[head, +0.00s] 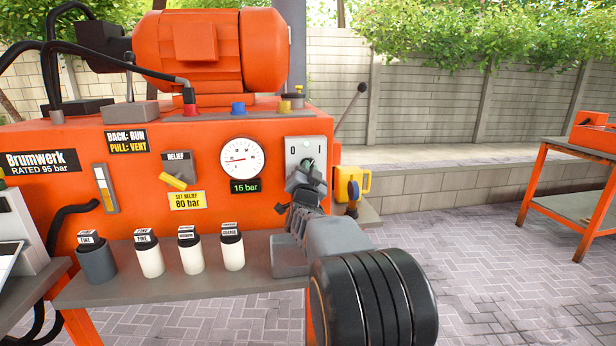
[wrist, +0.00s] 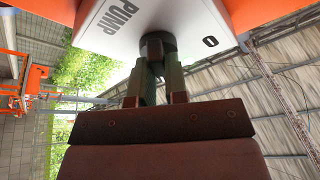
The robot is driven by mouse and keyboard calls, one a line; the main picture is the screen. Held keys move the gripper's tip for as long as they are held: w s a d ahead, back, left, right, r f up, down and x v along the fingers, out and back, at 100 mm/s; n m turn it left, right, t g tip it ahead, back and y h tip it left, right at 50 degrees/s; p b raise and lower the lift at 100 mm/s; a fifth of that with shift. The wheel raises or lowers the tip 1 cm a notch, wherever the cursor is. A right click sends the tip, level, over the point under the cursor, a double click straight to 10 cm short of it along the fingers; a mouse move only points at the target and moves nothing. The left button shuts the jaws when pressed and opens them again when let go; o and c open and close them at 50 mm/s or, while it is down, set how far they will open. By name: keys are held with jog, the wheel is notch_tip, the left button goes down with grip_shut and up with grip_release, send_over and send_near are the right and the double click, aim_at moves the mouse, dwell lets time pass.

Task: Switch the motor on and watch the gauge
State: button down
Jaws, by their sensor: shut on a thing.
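The grey switch plate (head: 299,147) is on the front of the orange power unit, marked 0 and I. In the wrist view the plate (wrist: 133,27) reads PUMP, with a 0 beside a dark round knob (wrist: 157,44). My gripper (head: 308,168) is shut on this knob; in the wrist view its fingers lie on either side of it. My gripper hides much of the plate in the head view. The white round gauge (head: 241,157) is left of the switch, its red needle pointing left. The orange motor (head: 210,52) sits on top.
A yellow relief lever (head: 173,181) sits above a SET RELIEF 80 bar label. Several small bottles (head: 150,256) stand on the grey shelf (head: 170,285) below. A lever with a black knob (head: 362,88) rises at the right. Paving is open toward the orange table (head: 570,204).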

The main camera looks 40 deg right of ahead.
jog(key=shift+m, duration=0.4)
jog(key=c, duration=1.1)
grip_release()
jog(key=shift+c, duration=0.2)
jog(key=v, duration=1.3)
jog(key=shift+s+a+b, duration=0.3)
jog(key=shift+a+b, duration=0.05)
